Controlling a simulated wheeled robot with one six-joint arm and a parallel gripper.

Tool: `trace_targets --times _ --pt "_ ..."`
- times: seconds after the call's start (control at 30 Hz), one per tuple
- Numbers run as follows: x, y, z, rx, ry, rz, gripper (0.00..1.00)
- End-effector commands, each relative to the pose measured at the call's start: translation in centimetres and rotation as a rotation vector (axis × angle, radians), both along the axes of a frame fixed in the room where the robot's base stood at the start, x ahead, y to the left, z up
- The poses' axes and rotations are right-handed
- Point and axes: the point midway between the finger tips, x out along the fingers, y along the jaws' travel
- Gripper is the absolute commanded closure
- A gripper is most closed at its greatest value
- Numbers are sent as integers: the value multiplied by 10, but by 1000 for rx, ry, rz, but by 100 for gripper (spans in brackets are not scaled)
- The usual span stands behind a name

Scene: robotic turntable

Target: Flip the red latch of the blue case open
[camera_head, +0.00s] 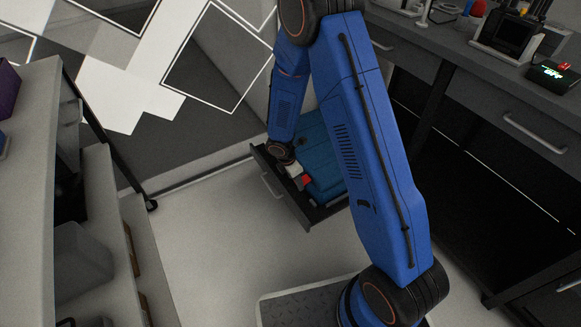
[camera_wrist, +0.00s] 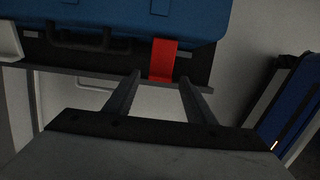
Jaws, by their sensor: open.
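The blue case (camera_head: 321,166) lies in an open dark drawer (camera_head: 326,211), partly hidden behind my arm. It also fills the top of the wrist view (camera_wrist: 110,18), with its dark handle (camera_wrist: 88,42) on the near side. The red latch (camera_wrist: 162,60) hangs on the case's front, to the right of the handle; in the head view it is a small red patch (camera_head: 304,181). My gripper (camera_wrist: 160,82) is open, with one finger to each side of the latch's lower end in the picture. I cannot tell whether the fingers touch it.
The drawer's front edge (camera_wrist: 75,75) runs just below the case. A workbench with drawers (camera_head: 480,105) stands on the right, and shelves with a grey bin (camera_head: 80,255) stand on the left. The floor (camera_head: 205,240) between them is clear.

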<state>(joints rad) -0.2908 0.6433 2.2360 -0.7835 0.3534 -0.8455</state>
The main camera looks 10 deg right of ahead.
Motion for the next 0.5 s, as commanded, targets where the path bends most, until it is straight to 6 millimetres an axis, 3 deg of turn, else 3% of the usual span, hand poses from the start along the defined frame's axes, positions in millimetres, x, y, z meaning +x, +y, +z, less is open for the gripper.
trace_targets --times 0.5 --pt "-6 21 84 2 -3 1 50"
